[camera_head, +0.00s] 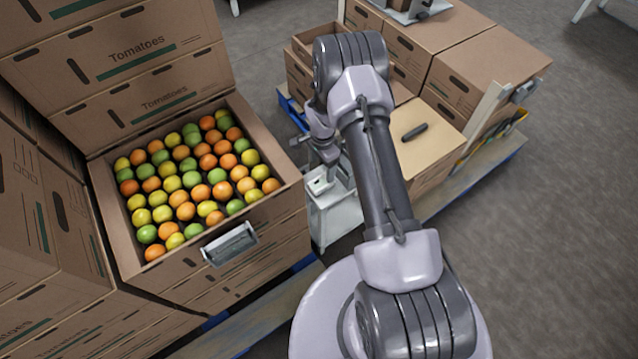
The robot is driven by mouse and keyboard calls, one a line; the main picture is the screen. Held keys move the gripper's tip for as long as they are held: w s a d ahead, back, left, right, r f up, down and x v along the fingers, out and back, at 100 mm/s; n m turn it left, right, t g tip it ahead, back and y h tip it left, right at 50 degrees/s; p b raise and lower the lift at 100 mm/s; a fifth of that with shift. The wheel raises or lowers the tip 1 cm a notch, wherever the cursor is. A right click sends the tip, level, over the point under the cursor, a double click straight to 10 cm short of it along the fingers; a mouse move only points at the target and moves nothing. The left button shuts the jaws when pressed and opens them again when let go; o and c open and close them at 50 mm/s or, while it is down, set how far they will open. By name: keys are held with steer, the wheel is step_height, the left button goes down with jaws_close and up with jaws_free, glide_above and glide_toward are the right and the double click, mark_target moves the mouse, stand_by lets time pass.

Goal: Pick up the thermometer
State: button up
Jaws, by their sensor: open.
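A small dark, elongated object (414,132), which may be the thermometer, lies on the tan top of a carton (432,152) right of my arm. It is too small to identify for certain. My gripper (320,181) hangs at the far end of my arm, left of that carton and well apart from the dark object. It is open and points down above or beside a pale stand (331,215). I cannot tell whether it touches the stand. My arm hides part of the cartons behind it.
More cartons (480,65) stand on a blue-edged pallet (485,172). The grey floor at right is clear.

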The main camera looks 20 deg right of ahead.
mark_target(321, 182)
step_height(321, 182, down, 9)
steer(key=b, duration=0.2)
steer(key=shift+a+b, duration=0.1)
steer(key=shift+b, duration=0.3)
steer(key=shift+r, duration=0.1)
steer(key=shift+c, duration=0.4)
steer(key=c, duration=1.5)
